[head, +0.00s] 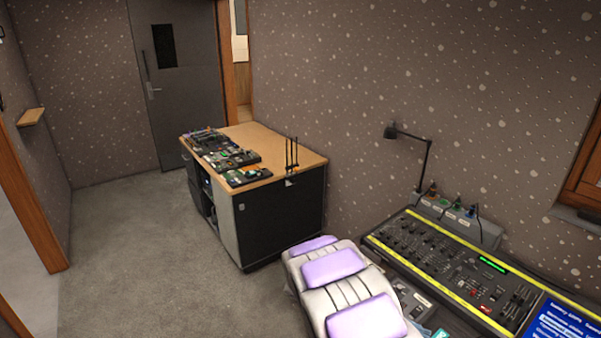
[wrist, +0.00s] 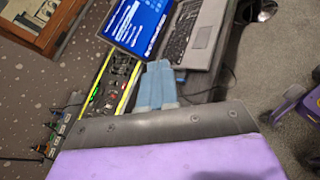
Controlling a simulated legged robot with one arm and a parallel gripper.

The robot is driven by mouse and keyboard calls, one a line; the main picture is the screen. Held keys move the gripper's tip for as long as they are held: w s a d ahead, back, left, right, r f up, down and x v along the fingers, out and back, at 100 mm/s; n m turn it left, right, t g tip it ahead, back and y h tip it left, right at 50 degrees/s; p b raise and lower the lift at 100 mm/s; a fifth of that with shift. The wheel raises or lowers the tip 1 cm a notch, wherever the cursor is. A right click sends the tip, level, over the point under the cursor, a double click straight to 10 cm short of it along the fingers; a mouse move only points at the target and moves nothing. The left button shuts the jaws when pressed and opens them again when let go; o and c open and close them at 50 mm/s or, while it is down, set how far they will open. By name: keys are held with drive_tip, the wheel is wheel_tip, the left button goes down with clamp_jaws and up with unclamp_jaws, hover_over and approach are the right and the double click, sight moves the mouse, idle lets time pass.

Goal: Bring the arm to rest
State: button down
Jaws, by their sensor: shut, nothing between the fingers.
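My gripper (wrist: 158,68) shows in the wrist view as two light blue fingers side by side, closed with nothing between them. The fingers point towards the mixing desk and an open laptop (wrist: 193,37). I cannot tell from this view whether they touch anything. In the head view my gripper is not clearly seen. Grey and purple padded parts, likely my own, fill the bottom middle there.
The lighting desk (head: 450,265) with faders and yellow edges stands at the lower right against the wall. A blue screen (head: 560,322) is at its near end. A lamp (head: 424,160) rises behind it. A wooden-topped cabinet (head: 285,160) stands further back. Carpet (head: 150,260) on the left is clear.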

drive_tip(key=s+a+r+m+g+y, duration=0.1)
drive_tip(key=s+r+m+y, duration=0.25)
drive_tip(key=s, duration=0.35)
drive_tip(key=s+a+r+m+y, duration=0.1)
drive_tip(key=s+r+m+y, duration=0.2)
drive_tip(key=s, duration=0.4)
drive_tip(key=s+a+r+m+t+y, duration=0.3)
drive_tip(key=s+a+y, duration=0.4)
drive_tip(key=s+a, duration=0.4)
drive_tip(key=shift+s+r, duration=0.6)
drive_tip(key=shift+s, duration=0.95)
drive_tip(key=shift+y, duration=0.25)
